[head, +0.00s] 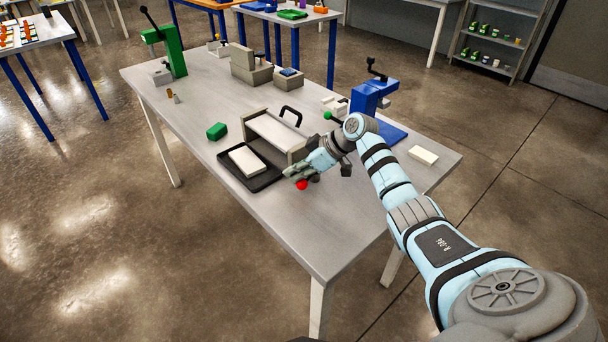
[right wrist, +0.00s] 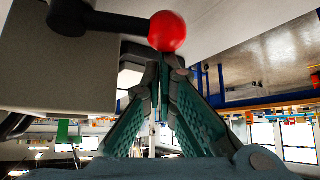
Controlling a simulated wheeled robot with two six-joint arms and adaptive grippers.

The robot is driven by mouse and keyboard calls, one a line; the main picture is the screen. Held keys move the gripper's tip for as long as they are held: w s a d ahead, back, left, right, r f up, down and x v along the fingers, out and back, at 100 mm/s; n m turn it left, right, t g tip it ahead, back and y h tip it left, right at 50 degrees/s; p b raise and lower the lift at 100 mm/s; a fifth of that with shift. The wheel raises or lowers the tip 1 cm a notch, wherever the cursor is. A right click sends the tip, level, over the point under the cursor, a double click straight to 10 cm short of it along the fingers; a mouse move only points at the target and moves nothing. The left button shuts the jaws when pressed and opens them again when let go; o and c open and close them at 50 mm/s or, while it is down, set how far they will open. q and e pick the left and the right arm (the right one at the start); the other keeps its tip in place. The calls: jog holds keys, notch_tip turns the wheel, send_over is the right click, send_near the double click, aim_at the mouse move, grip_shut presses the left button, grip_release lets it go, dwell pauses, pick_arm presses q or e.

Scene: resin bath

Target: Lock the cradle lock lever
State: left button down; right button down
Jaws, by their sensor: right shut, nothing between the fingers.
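The lock lever's red ball knob (head: 302,185) shows just below my right gripper (head: 296,174) in the head view, near the front right end of the grey cradle-like block (head: 262,120). In the right wrist view the red knob (right wrist: 168,31) sits on a black lever arm (right wrist: 110,22) fixed to a grey block (right wrist: 70,75). My right gripper (right wrist: 165,62) is shut and empty, with its fingertips right at the knob. I cannot tell if they touch it. My left gripper is not in view.
A black tray (head: 234,172) holding a white slab (head: 248,160) lies left of my right gripper. A green block (head: 217,131) is beside it. A blue press (head: 370,100) stands behind my right arm, and a white block (head: 423,155) lies to the right. The table's front (head: 310,240) is clear.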

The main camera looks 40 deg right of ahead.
aim_at(303, 183)
jog(key=shift+s+d+f+n+g+y+b, duration=0.15)
jog(key=shift+s+n+g+y+b, duration=0.35)
jog(key=shift+n, duration=0.4)
jog(key=shift+s+d, duration=0.1)
jog(key=shift+s, duration=0.25)
jog(key=shift+s+d+p, duration=0.4)
jog(key=shift+s+d, duration=0.05)
jog(key=shift+s, duration=0.15)
jog(key=shift+s+d+p, duration=0.4)
jog(key=shift+s, duration=0.2)
jog(key=shift+s+d, duration=0.65)
jog(key=shift+d, duration=0.2)
jog(key=shift+s+d+b, duration=0.15)
jog(key=shift+d+b, duration=0.1)
jog(key=shift+d, duration=0.25)
jog(key=shift+s+d+b, duration=0.15)
jog(key=shift+d+b, duration=0.05)
jog(key=shift+d, duration=0.4)
